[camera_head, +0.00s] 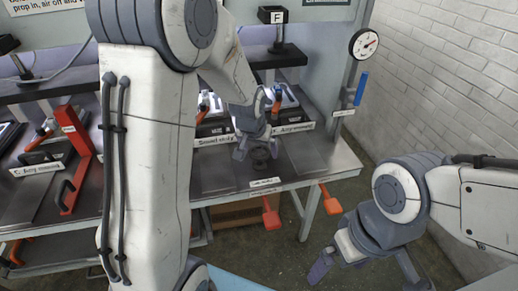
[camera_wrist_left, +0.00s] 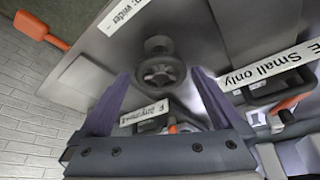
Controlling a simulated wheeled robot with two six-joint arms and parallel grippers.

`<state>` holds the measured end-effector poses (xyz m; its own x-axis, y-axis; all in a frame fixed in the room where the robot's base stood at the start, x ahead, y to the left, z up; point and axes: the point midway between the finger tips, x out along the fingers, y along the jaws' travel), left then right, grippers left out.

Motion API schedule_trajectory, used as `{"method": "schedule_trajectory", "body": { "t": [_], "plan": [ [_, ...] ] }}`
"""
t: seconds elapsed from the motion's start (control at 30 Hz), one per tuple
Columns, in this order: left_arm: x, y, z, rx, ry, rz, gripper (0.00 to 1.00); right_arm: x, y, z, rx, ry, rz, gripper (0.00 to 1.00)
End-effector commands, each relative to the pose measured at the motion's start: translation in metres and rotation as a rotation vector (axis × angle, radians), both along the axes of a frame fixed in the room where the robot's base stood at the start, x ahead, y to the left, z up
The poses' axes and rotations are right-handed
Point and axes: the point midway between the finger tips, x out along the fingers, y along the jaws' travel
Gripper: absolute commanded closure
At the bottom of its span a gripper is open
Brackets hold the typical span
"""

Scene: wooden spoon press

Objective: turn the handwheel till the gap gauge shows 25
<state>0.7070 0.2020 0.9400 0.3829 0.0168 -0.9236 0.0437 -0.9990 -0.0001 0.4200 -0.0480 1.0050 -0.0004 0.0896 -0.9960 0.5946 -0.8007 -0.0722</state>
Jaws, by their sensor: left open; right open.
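The handwheel (camera_wrist_left: 160,72) is a small dark spoked wheel on a hub at the front of the metal bench. In the head view it is the dark round shape (camera_head: 261,158) below my left gripper. My left gripper (camera_head: 256,150) is open over it. In the left wrist view the open fingers (camera_wrist_left: 160,78) stand on either side of the wheel with space between; contact cannot be told. A round dial (camera_head: 364,43) with a red needle is at the upper right; its numbers are too small to read, and I cannot tell if it is the gap gauge. My right gripper (camera_head: 366,272) is open and empty.
A label reading "wider" (camera_head: 265,182) lies by the wheel. A blue handle (camera_head: 361,88) is below the dial. A red clamp frame (camera_head: 80,160) stands at left. My left arm hides the bench's middle. Floor at right is clear.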

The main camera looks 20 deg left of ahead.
Motion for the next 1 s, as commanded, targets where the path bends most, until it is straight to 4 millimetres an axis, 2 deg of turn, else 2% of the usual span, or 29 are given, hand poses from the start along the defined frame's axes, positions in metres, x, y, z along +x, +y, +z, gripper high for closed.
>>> {"method": "schedule_trajectory", "body": {
  "t": [0.17,0.2,0.27,0.3,0.37,0.4,1.0],
  "plan": [
    [0.0000,0.0004,-0.0001,0.000,0.000,0.001,0.00,0.0000,0.0000,0.0000,0.000,0.000,0.000,0.00],
    [-0.0001,0.0004,0.0000,0.000,0.000,0.001,0.04,0.0000,0.0000,0.0000,0.000,0.000,0.000,0.00],
    [-0.0001,0.0003,0.0000,0.000,0.000,0.001,0.27,0.0000,0.0000,0.0000,0.000,0.000,0.000,0.00],
    [-0.0001,0.0002,0.0000,0.000,0.000,0.001,0.42,0.0000,0.0000,0.0000,0.000,0.000,0.000,0.00],
    [-0.0002,0.0001,0.0000,0.000,0.000,0.001,0.65,0.0000,0.0000,0.0000,0.000,0.000,0.000,0.00],
    [-0.0002,0.0000,0.0000,0.000,0.001,0.001,0.73,0.0000,0.0000,0.0000,0.000,0.000,0.000,0.00],
    [-0.0004,-0.0019,-0.0003,-0.001,0.003,0.113,0.73,0.0001,0.0000,-0.0011,0.000,0.000,0.000,0.00]
  ]
}}
